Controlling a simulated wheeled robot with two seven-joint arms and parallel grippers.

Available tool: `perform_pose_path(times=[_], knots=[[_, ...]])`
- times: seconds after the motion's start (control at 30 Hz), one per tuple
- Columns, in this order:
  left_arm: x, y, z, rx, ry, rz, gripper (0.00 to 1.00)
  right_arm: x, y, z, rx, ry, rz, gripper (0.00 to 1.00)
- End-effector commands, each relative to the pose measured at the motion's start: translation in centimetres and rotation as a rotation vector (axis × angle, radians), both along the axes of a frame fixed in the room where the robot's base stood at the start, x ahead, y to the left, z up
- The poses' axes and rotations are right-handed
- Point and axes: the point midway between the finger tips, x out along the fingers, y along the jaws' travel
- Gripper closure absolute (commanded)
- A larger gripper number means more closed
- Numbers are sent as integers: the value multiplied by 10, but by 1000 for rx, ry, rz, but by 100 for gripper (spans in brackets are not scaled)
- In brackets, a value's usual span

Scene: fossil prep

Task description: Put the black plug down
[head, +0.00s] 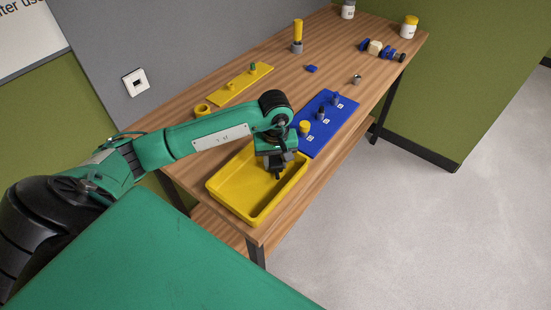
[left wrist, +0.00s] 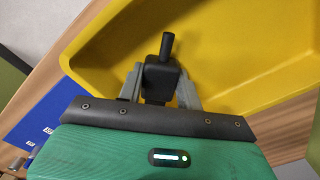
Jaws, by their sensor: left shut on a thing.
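My left gripper (head: 277,172) reaches over the yellow tray (head: 229,200) near the front of the bench. In the left wrist view, its two grey fingers (left wrist: 162,92) are shut on the black plug (left wrist: 166,52), whose narrow stem points away from the gripper. The plug hangs over the tray; whether it touches the tray floor I cannot tell. In the head view the plug shows only as a small dark shape under the gripper. The part of the tray in view looks empty. My right gripper is not in view.
A blue board (head: 340,120) with a yellow-topped piece and dark pegs lies right behind the tray. A yellow strip (head: 228,93) with pegs, a yellow ring (head: 202,110) and a yellow-handled tool (head: 298,35) stand farther back. Jars (head: 409,28) are at the far end.

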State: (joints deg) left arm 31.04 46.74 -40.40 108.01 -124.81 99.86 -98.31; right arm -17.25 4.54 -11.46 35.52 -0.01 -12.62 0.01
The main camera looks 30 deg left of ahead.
Motion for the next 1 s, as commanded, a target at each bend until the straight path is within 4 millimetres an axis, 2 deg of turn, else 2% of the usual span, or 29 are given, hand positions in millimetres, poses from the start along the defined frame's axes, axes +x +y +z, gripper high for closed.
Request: perform_pose_path(times=[0.37,0.4,0.47,0.5,0.83,0.9,1.0], knots=[[1,0,-5,1,-2,-1,100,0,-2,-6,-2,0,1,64],[0,0,-3,1,-2,-1,57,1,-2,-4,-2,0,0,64],[0,0,-3,0,-1,-1,45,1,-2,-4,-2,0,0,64],[0,0,-3,0,-1,-1,43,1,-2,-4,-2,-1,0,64],[0,0,0,0,-1,0,43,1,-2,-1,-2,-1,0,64],[1,0,3,0,-3,0,43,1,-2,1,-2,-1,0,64],[2,0,15,-1,-7,-2,43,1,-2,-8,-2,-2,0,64]])
